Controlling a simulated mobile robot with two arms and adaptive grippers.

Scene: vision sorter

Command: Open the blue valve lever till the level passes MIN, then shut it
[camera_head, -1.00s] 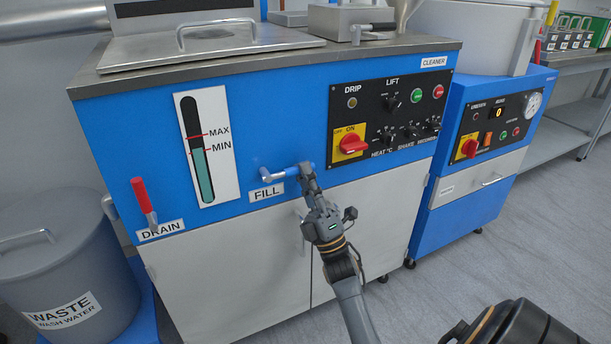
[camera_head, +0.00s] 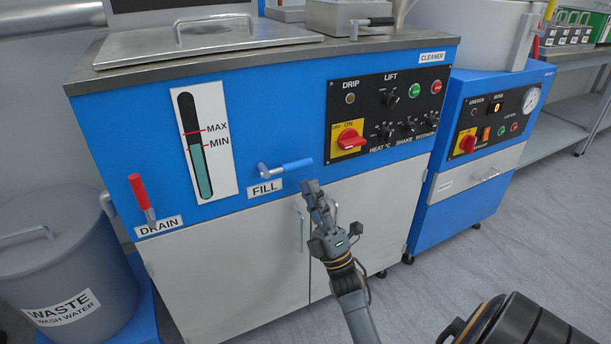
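The blue valve lever (camera_head: 291,165) above the FILL label lies nearly level, pointing right from its silver pivot on the blue panel. The sight gauge (camera_head: 216,135) shows teal liquid (camera_head: 203,174) with its top about at the MIN mark (camera_head: 217,144); I cannot tell if it is just above or below. My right gripper (camera_head: 312,188) is just below and right of the lever's free end, apart from it. Its fingers look close together, but any gap is unclear. My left gripper is not in view.
A red lever (camera_head: 140,193) stands upright above the DRAIN label at left. A grey waste bin (camera_head: 50,265) is at far left. White cabinet doors with handles (camera_head: 299,228) lie below the panel, behind my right arm. The control panel (camera_head: 388,111) is at upper right.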

